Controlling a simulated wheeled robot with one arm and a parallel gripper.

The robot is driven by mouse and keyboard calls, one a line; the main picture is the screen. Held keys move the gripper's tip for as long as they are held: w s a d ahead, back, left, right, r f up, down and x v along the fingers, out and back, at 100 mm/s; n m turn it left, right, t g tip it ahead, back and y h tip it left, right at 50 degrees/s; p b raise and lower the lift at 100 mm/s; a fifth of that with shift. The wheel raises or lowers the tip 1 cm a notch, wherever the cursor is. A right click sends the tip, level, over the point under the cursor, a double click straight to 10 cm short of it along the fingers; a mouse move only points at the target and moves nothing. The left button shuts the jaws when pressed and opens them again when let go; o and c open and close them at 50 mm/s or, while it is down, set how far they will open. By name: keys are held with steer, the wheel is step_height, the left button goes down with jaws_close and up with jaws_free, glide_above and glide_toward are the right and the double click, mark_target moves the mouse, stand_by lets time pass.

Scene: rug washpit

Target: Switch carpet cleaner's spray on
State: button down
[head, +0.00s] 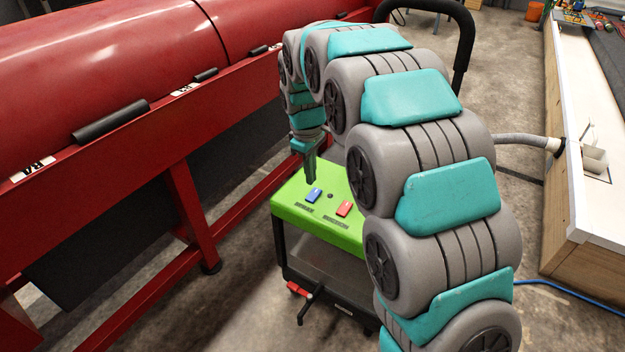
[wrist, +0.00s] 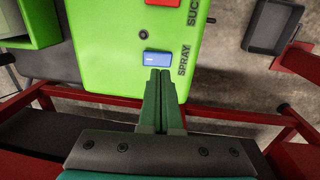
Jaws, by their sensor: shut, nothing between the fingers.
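The carpet cleaner (head: 287,212) has a bright green top and a dark lower body, and stands on the floor in the head view. A blue switch (head: 314,195) and a red switch (head: 344,208) sit on its top. In the wrist view the blue switch (wrist: 158,58) is beside the label "SPRAY", and the red switch (wrist: 165,3) is cut off at the top edge. My gripper (head: 310,181) is shut and empty. In the wrist view its fingertips (wrist: 160,72) point at the near edge of the blue switch. I cannot tell whether they touch it.
A red machine with large drums (head: 120,50) and a red frame runs along the left. A white-topped wooden basin edge (head: 575,200) is on the right, with a grey hose (head: 520,139) reaching it. A black handle (head: 465,45) rises behind my arm.

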step_height(320, 180, up, 9)
steer(key=s, duration=0.1)
steer(key=shift+a+r+b, duration=0.15)
steer(key=shift+a+b, duration=0.2)
